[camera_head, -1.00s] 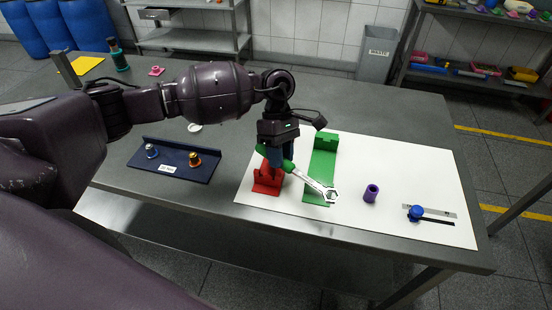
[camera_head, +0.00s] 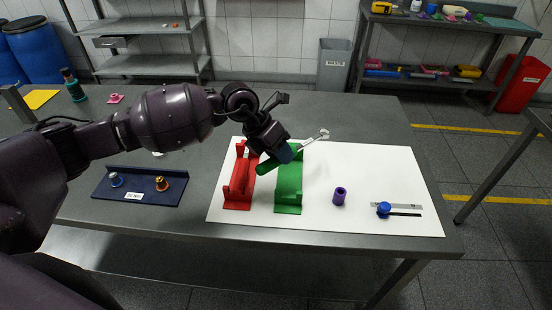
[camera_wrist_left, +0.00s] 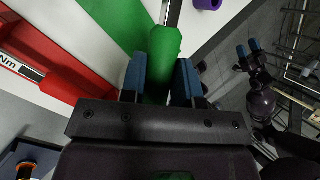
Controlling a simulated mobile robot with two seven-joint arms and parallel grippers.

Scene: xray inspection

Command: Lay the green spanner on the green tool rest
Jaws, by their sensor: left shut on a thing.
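My left gripper (camera_head: 281,156) is shut on the green handle of the green spanner (camera_head: 268,165). The spanner's metal head points up and to the right, above the white mat. The green tool rest (camera_head: 289,192) is a long green channel with raised ends, below and just right of the gripper; its far end is partly hidden. The spanner crosses over the rest at an angle and looks raised above it. In the left wrist view the green handle (camera_wrist_left: 163,50) sits between the blue fingers, with the green rest (camera_wrist_left: 115,22) beside it. My right gripper (camera_wrist_left: 247,49) appears small there, its blue fingers apart.
A red tool rest (camera_head: 239,184) stands close on the left. A dark blue tray (camera_head: 125,192) with two knobs is left.

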